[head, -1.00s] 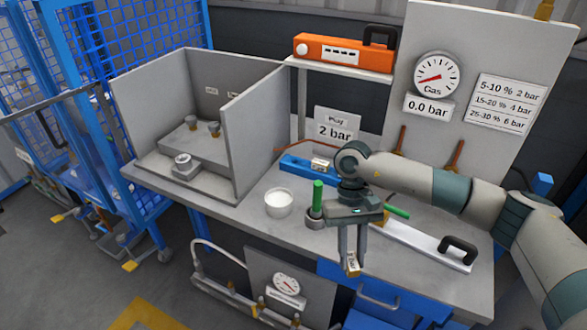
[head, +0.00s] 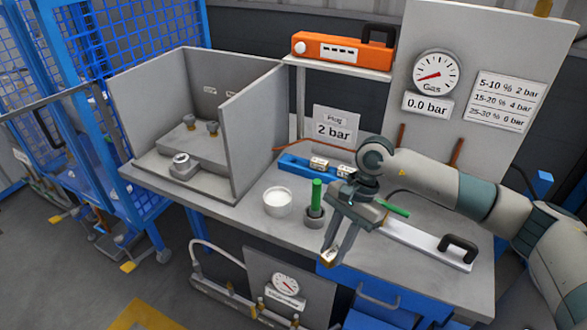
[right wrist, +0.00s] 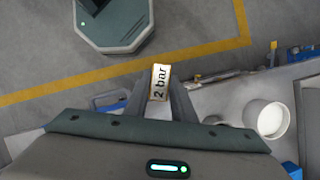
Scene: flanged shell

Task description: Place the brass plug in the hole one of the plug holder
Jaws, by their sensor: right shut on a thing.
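The brass plug (head: 328,257) is held between the fingertips of my right gripper (head: 330,254), over the front edge of the workbench. In the right wrist view the plug (right wrist: 160,82) shows a "2 bar" label between the fingers. The blue plug holder (head: 291,163) lies at the back of the bench, behind the gripper, with labelled pieces on it. My right wrist partly hides its right end, and I cannot make out its single holes. My left gripper is not in view.
A green upright rod in a grey cup (head: 314,212) stands close to the right gripper. A white bowl (head: 278,202) is left of it. A white bar with a black handle (head: 430,245) lies to the right. A grey-walled booth (head: 250,130) fills the bench's left side.

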